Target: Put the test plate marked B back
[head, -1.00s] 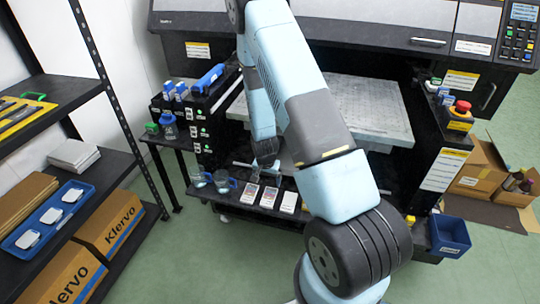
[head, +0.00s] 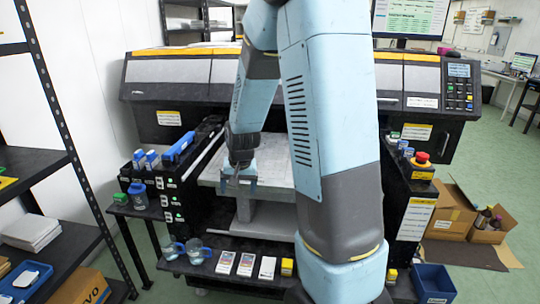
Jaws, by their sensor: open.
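My gripper (head: 239,180) points down over the front left part of the printer's grey flat bed (head: 275,176). Its jaws are open, and I see nothing clearly held between them. Three small white cards or plates lie in a row on the black front ledge: a left one (head: 225,262), a middle one (head: 246,264) and a right one (head: 267,267). Two have dark and reddish patches; the right one looks plainer. I cannot read a letter B on any of them. My gripper is above and behind this row, apart from it. My arm hides the right part of the bed.
Two clear blue-tinted mugs (head: 196,251) stand left on the ledge. Blue-capped bottles (head: 151,158) and a blue tool (head: 179,147) sit on the left side unit. A dark shelf rack (head: 60,160) stands at left. A blue bin (head: 433,283) and open cartons (head: 452,212) are at right.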

